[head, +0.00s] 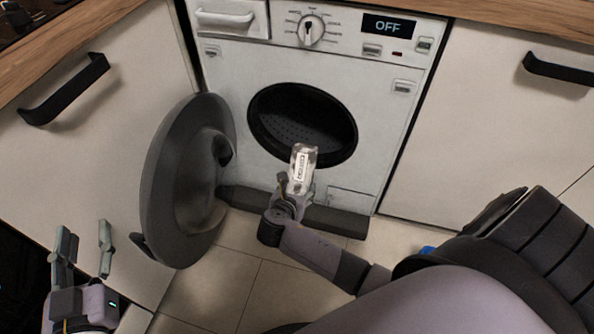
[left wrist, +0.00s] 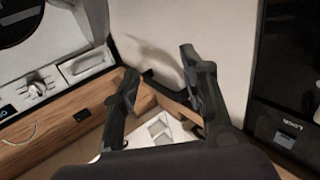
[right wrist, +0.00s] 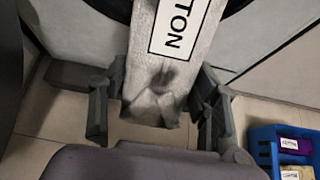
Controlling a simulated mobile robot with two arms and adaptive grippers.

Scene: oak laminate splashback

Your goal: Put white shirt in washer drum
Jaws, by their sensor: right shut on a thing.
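A white-grey folded shirt (head: 303,160) with a "COTTON" label is in front of the washer. It also shows in the right wrist view (right wrist: 145,50), pointing away from the gripper. My right gripper (head: 291,187) is shut on its near end. The shirt's far end stands in front of the lower rim of the open, dark drum (head: 300,118); I cannot tell whether it is inside. The washer (head: 385,120) reads "OFF". Its round grey door (head: 168,180) is swung open to the left. My left gripper (head: 82,243) is open and empty, low at the left.
A wooden counter (head: 45,60) runs above the white cabinets (head: 510,110), which have black handles. In the right wrist view, a blue crate (right wrist: 263,140) holding labelled boxes stands at the lower right. Tiled floor (head: 215,290) is clear before the washer.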

